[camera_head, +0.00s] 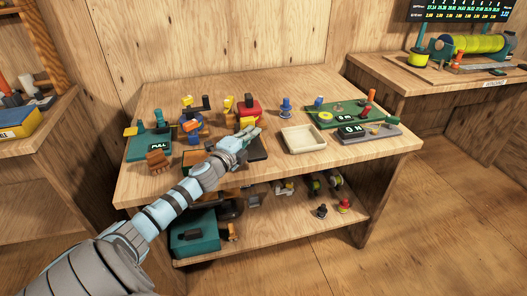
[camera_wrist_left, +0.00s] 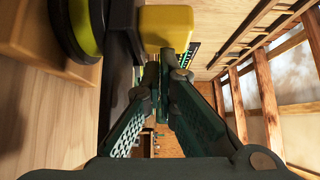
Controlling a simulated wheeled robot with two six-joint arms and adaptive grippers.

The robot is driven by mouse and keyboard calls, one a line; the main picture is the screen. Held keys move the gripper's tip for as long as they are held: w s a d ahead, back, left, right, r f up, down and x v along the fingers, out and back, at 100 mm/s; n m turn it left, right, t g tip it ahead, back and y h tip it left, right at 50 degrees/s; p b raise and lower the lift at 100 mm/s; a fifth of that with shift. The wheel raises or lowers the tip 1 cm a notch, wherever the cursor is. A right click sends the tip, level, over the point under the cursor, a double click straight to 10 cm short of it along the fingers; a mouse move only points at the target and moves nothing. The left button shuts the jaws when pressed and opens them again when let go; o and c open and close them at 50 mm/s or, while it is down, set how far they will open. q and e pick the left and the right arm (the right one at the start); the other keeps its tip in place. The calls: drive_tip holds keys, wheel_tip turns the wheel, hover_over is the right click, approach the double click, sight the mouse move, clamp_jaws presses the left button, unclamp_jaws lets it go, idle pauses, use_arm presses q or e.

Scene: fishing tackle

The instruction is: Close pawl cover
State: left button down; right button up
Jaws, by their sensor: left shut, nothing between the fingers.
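My left gripper (camera_head: 254,134) reaches over the middle of the workbench top, and its two fingers look closed together with nothing between them. In the left wrist view its fingertips (camera_wrist_left: 165,62) meet just in front of a yellow block (camera_wrist_left: 167,27). I cannot tell whether they touch it. In the head view a red reel-like device (camera_head: 249,108) stands just behind the gripper, with a yellow piece (camera_head: 245,123) at its front. I cannot tell which part is the pawl cover, or whether it is open. My right gripper is not in view.
A dark reel with a yellow-green band (camera_wrist_left: 85,30) is close left of the fingers. A blue device (camera_head: 188,121) and a green PULL board (camera_head: 140,148) stand left on the bench. A cream tray (camera_head: 303,139), a green board (camera_head: 326,109) and a grey scale (camera_head: 374,132) lie right.

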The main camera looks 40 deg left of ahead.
sight(253, 151)
use_arm(q)
drive_tip(key=shift+s+d+r, duration=0.25)
drive_tip(key=shift+s+r, duration=0.25)
drive_tip(key=shift+s, duration=0.3)
drive_tip(key=shift+s+d+f+p, duration=0.1)
drive_tip(key=shift+s+d+p, duration=0.05)
drive_tip(key=shift+d+p, duration=0.35)
drive_tip(key=shift+s+d+f+p, duration=0.1)
drive_tip(key=shift+s+d+p, duration=0.05)
drive_tip(key=shift+d+p, duration=0.3)
drive_tip(key=shift+s+d+f, duration=0.4)
drive_tip(key=shift+s+d, duration=0.05)
drive_tip(key=shift+d, duration=0.15)
drive_tip(key=s+b, duration=0.1)
drive_tip(key=s, duration=0.1)
drive_tip(key=s+d+b, duration=0.1)
drive_tip(key=s+b, duration=0.1)
drive_tip(key=shift+s+f, duration=0.1)
drive_tip(key=shift+f, duration=0.1)
drive_tip(key=s, duration=0.5)
drive_tip(key=shift+d+r+p, duration=0.3)
drive_tip(key=shift+d+r, duration=0.1)
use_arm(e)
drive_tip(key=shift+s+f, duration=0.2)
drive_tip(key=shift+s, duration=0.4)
